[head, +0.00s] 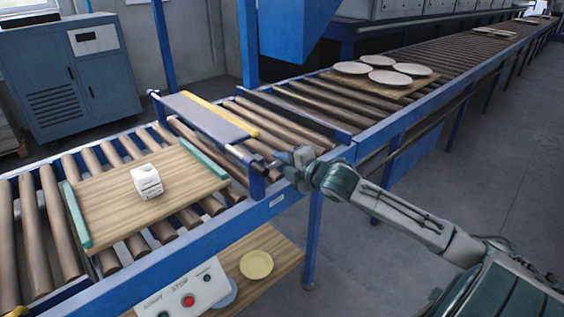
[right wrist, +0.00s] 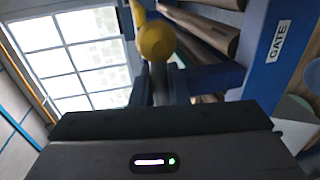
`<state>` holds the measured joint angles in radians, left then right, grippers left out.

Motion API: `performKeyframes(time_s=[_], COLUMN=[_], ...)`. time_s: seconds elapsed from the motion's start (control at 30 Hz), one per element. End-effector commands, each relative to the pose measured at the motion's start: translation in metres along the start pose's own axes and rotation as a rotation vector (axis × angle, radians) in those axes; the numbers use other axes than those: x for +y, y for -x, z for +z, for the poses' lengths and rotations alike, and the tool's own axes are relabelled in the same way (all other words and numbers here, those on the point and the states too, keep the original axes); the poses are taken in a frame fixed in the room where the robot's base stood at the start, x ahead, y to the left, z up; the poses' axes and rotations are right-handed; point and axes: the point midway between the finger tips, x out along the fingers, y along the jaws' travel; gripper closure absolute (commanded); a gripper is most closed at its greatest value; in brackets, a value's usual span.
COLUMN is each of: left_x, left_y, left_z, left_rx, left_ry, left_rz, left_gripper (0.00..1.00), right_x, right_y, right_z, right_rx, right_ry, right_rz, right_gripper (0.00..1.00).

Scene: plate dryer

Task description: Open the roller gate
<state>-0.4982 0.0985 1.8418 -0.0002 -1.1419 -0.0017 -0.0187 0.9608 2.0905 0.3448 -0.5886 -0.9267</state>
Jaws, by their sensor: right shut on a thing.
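The roller gate (head: 207,117) is a grey panel with a yellow bar along its far edge, held between blue posts across the conveyor. It lies slanted above the rollers. My right gripper (head: 287,160) is at the gate's near end, shut on the gate handle (head: 262,165), which is mostly hidden by the fingers. In the right wrist view, the rounded end of the yellow bar (right wrist: 156,40) and a grey arm of the gate (right wrist: 160,84) show just beyond my dark gripper (right wrist: 160,122). A GATE label (right wrist: 280,41) is on the blue frame. My left gripper is not in view.
A wooden board (head: 110,212) with green end strips carries a white cube (head: 147,181) left of the gate. Another board (head: 385,92) with several plates lies beyond it on the rollers. A control box (head: 190,292) and yellow plate (head: 256,264) sit below. Floor at right is clear.

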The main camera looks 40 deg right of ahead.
Motion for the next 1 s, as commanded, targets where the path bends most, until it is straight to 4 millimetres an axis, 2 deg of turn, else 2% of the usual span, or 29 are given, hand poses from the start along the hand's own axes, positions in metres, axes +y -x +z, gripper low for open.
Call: performKeyframes(time_s=[0.2, 0.23, 0.3, 0.33, 0.7, 1.0], left_x=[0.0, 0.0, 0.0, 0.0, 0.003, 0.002], left_y=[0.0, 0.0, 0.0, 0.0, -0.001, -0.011], left_z=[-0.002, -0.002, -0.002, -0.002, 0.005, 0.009], left_rx=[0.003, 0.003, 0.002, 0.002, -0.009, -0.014], left_ry=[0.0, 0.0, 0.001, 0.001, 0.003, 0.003], left_rz=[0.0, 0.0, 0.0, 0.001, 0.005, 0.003], left_gripper=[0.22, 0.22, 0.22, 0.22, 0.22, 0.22], right_x=[0.0, 0.0, 0.001, 0.0, 0.001, 0.0], right_y=[0.0, 0.0, 0.0, 0.0, 0.003, 0.026], right_z=[0.0, 0.0, 0.0, 0.0, 0.001, 0.001], right_rx=[-0.001, -0.001, -0.001, -0.001, -0.003, -0.001], right_ry=[0.004, 0.004, 0.004, 0.003, 0.003, 0.01], right_rz=[0.0, 0.0, 0.001, 0.0, -0.001, -0.004], right_gripper=[1.0, 0.84, 0.7, 0.67, 0.67, 0.67])
